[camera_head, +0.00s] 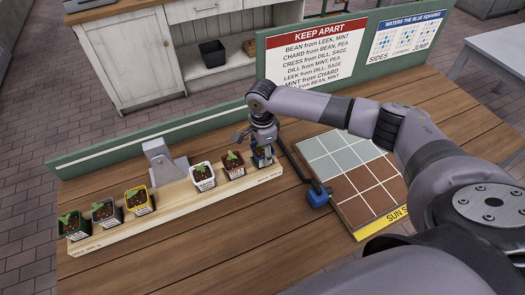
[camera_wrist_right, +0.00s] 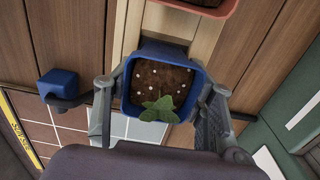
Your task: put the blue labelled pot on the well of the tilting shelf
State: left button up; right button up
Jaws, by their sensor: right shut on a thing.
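The blue pot (camera_head: 262,158) is at the right end of the tilting shelf (camera_head: 215,191), a long pale wooden plank on the table. In the right wrist view the blue pot (camera_wrist_right: 148,50) holds dark soil, white specks and a green seedling. My right gripper (camera_head: 262,146) has its fingers on both sides of this pot and is shut on it; it shows in the right wrist view too (camera_wrist_right: 160,108). The pot's label is not readable. My left gripper is not in view.
A brown-red pot (camera_head: 233,165) stands close beside the blue pot, with several other pots, such as a yellow one (camera_head: 139,201), further left. A grey bracket (camera_head: 162,160) stands behind the plank. A tiled grid board (camera_head: 350,180) and a blue block on a crank (camera_head: 318,196) lie to the right.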

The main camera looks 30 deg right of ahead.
jog(key=o, duration=1.3)
jog(key=shift+f, duration=0.1)
jog(key=shift+o, duration=0.2)
notch_tip(320, 180, up, 12)
jog(key=b, duration=0.2)
